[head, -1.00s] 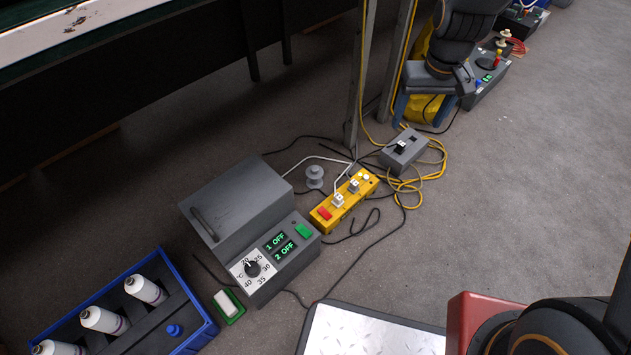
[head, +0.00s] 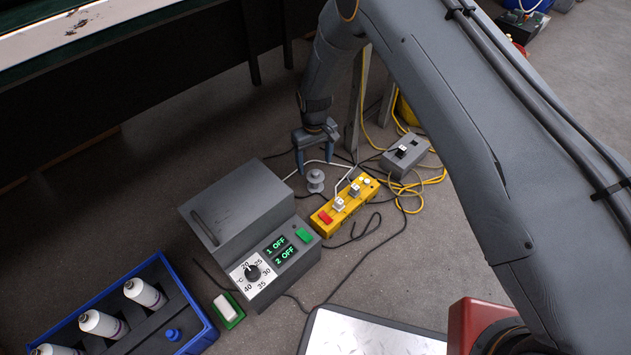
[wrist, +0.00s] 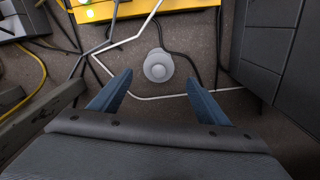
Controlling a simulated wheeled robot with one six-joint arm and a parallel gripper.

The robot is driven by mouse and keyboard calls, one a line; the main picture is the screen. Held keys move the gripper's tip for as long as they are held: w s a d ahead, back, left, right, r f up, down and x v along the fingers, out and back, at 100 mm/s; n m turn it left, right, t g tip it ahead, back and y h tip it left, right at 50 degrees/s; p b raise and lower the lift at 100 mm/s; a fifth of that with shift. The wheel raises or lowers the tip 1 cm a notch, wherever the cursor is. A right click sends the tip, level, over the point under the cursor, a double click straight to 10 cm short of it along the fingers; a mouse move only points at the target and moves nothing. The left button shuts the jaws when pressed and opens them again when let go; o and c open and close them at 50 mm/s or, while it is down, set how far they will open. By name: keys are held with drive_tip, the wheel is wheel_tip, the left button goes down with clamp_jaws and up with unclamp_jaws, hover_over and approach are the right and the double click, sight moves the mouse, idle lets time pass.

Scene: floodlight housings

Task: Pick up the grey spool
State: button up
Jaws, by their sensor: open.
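The grey spool (head: 315,181) stands upright on the floor between the grey heater-like box and the yellow power strip. It also shows in the wrist view (wrist: 158,66), seen from above, ahead of the fingertips and roughly midway between them. My gripper (head: 314,160) is just behind and above the spool in the head view, its blue fingers pointing down. In the wrist view my gripper (wrist: 160,82) has its two fingers wide apart with nothing between them. I cannot tell the exact height of the fingertips over the floor.
The grey box with dial (head: 240,205) stands close to the spool's left. The yellow power strip (head: 345,203) lies to its right. White and black cables (wrist: 170,97) run around the spool. A metal post (head: 354,115) and small grey box (head: 405,152) stand nearby. A blue crate (head: 190,310) is at front left.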

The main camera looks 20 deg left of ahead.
sight(316, 172)
wheel_tip(316, 172, down, 7)
drive_tip(key=b, duration=0.4)
drive_tip(key=shift+d+f, duration=0.15)
drive_tip(key=shift+f, duration=0.05)
drive_tip(key=shift+r, duration=0.1)
drive_tip(key=c, duration=1.1)
drive_tip(key=shift+c, duration=0.2)
wheel_tip(316, 172, up, 10)
drive_tip(key=p, duration=0.4)
drive_tip(key=shift+p, duration=0.35)
